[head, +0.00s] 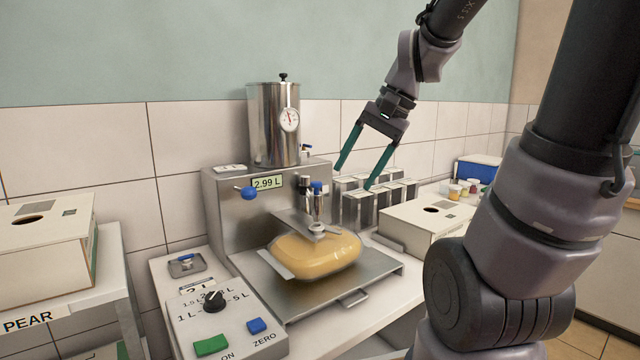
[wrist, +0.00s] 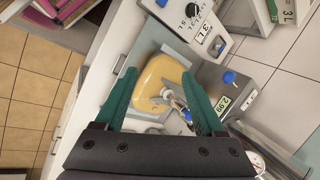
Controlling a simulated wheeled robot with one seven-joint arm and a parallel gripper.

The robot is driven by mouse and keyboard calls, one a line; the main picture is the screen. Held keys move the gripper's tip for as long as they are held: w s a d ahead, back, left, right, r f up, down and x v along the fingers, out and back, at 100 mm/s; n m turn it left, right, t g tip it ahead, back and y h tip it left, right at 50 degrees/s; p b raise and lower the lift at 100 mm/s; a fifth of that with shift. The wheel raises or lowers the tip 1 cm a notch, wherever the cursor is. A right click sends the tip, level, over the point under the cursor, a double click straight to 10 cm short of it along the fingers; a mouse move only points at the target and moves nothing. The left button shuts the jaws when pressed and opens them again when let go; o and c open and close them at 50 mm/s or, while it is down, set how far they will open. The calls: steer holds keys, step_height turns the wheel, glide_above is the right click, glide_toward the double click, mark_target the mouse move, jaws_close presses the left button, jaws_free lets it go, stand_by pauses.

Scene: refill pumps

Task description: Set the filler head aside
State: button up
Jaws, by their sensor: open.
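The filler head (head: 317,203), a slim metal piece with a blue top, stands upright over the pale spout (head: 317,230) of a full yellow bag (head: 320,256). I cannot tell whether head and spout are joined. The bag lies on the machine's metal tray (head: 375,270). In the wrist view the yellow bag (wrist: 158,82) shows between my fingers, with the filler head (wrist: 180,104) partly visible near the right finger. My gripper (head: 354,178) has teal fingers, spread and empty, above and to the right of the filler head in the head view.
The steel filling machine (head: 225,215) carries a tank (head: 273,125) and a display reading 2.99 L. A control box (head: 215,325) stands in front. Several metal holders (head: 358,212) and a white box (head: 425,225) stand right. A PEAR box (head: 45,245) is left.

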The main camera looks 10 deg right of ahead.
steer(key=w+f+m+g+y, duration=0.2)
steer(key=w+f+m+y, duration=0.1)
steer(key=w, duration=0.2)
steer(key=m+t+y, duration=0.6)
steer(key=m+y, duration=0.3)
steer(key=m, duration=0.3)
glide_toward(316, 182)
steer(key=x, duration=1)
steer(key=shift+f, duration=0.25)
steer(key=shift+c, duration=0.3)
jaws_close()
